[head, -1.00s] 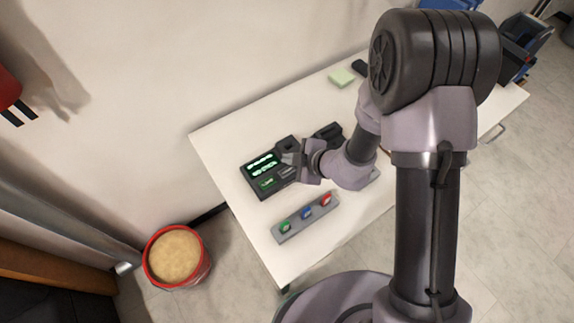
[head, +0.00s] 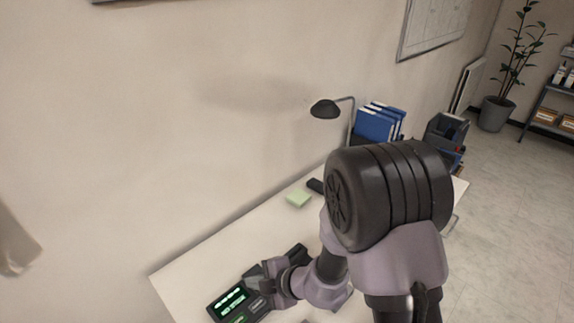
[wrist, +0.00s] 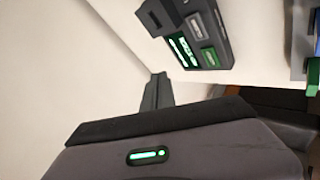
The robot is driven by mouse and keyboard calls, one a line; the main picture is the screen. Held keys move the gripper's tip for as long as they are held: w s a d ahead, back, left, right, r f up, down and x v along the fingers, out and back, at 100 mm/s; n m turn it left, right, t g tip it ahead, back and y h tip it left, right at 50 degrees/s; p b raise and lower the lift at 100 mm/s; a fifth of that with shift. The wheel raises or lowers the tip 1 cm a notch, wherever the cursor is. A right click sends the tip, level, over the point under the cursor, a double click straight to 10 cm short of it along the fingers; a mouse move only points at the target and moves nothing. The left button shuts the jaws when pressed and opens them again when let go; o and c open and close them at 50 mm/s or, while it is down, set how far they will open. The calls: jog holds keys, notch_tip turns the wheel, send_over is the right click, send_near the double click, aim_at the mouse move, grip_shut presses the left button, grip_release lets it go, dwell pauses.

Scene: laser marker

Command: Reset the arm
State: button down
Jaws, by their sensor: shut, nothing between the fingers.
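My arm reaches over the white table (head: 190,262) in the head view. My gripper (head: 262,279) is shut and empty, beside the dark device with lit green displays (head: 232,302). The gripper's narrow shut fingers (wrist: 156,92) show in the wrist view above its grey body. The same device (wrist: 213,50) is at the top of the wrist view, apart from the fingers in that picture. My arm hides part of the table in the head view.
A pale green pad (head: 299,199) and a small black object (head: 316,186) lie farther back. A desk lamp (head: 326,109), blue binders (head: 377,123) and dark bins (head: 446,130) are at the far end. The wall runs along the table's left side.

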jog(key=s+d+r+n+g, duration=0.1)
jog(key=s+d+r+n, duration=0.25)
jog(key=r+n, duration=0.7)
jog(key=s+d+r+n, duration=0.2)
jog(key=s+r+n, duration=0.3)
jog(key=r+n, duration=0.55)
jog(key=s+d+r+n+t+h, duration=0.1)
jog(key=s+d+n+h, duration=0.1)
jog(key=d+n, duration=0.3)
jog(key=s+d+r+n+h+b, duration=0.1)
jog(key=s+d+n, duration=0.3)
jog(key=n, duration=0.5)
jog(key=s+d+r+n+t+h, duration=0.1)
jog(key=s+d+n+h, duration=0.1)
jog(key=d+n, duration=0.6)
jog(key=shift+s+r+t+h, duration=0.2)
jog(key=shift+s+t+h, duration=0.15)
jog(key=shift+h, duration=0.45)
